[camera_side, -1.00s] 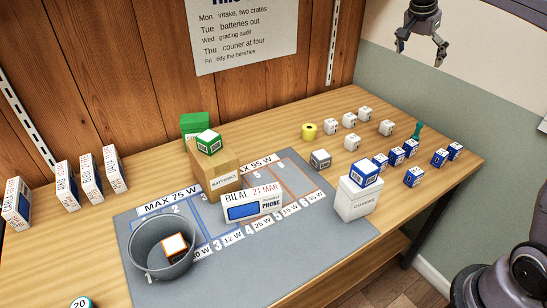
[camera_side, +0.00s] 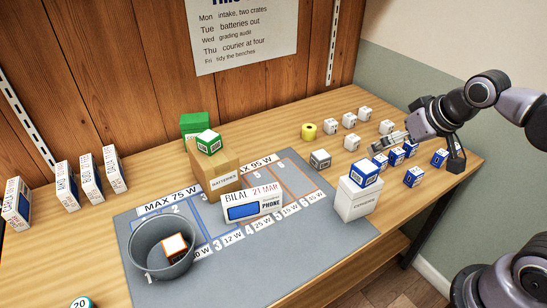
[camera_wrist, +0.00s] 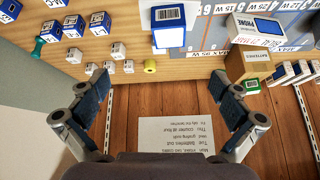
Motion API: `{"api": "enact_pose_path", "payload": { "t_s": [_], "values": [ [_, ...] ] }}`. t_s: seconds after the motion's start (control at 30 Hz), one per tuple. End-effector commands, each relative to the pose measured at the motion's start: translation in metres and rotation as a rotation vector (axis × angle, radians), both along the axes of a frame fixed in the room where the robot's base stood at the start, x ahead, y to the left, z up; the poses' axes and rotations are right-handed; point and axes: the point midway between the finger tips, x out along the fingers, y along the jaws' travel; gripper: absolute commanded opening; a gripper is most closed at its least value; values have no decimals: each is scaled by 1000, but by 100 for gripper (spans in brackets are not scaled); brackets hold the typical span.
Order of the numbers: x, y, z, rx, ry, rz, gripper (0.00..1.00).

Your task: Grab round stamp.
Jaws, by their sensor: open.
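A small teal-green piece with a handle, which looks like the round stamp (camera_wrist: 38,47), stands on the bench at the left of the wrist view, near blue and white blocks. In the side view it is hidden behind my gripper. My gripper (camera_side: 418,155) is low over the right end of the bench, open, with its fingers spread wide. In the wrist view the gripper (camera_wrist: 160,80) shows nothing held between its fingers, and the stamp lies outside them to the left.
Blue blocks (camera_side: 414,177) and white blocks (camera_side: 349,120) crowd the bench around my gripper. A yellow roll (camera_side: 309,131) lies left of them. The white courier box (camera_side: 354,204) with a blue block on top stands in front. A grey bin (camera_side: 150,262) stands at left.

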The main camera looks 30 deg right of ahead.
Motion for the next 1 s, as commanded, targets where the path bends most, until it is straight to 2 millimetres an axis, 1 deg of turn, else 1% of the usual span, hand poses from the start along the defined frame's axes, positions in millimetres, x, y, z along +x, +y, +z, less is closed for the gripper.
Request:
{"api": "enact_pose_path", "payload": {
  "t_s": [0.03, 0.1, 0.2, 0.4, 0.47, 0.5, 0.53, 0.57, 0.6, 0.63, 1.0],
  "values": [
    [-9, 7, -9, -8, -11, 41, 100],
    [-16, 14, -18, -18, -26, 88, 100],
    [-22, 19, -26, -27, -38, 128, 100],
    [-25, 21, -29, -33, -44, 145, 100],
    [-25, 21, -29, -32, -44, 144, 83],
    [-25, 21, -29, -32, -44, 144, 71],
    [-25, 21, -29, -32, -44, 144, 79],
    [-25, 21, -29, -31, -44, 144, 70],
    [-24, 21, -29, -31, -43, 144, 59],
    [-24, 21, -29, -32, -43, 143, 50],
    [-23, 19, -27, -32, -42, 135, 50]
  ]
}}
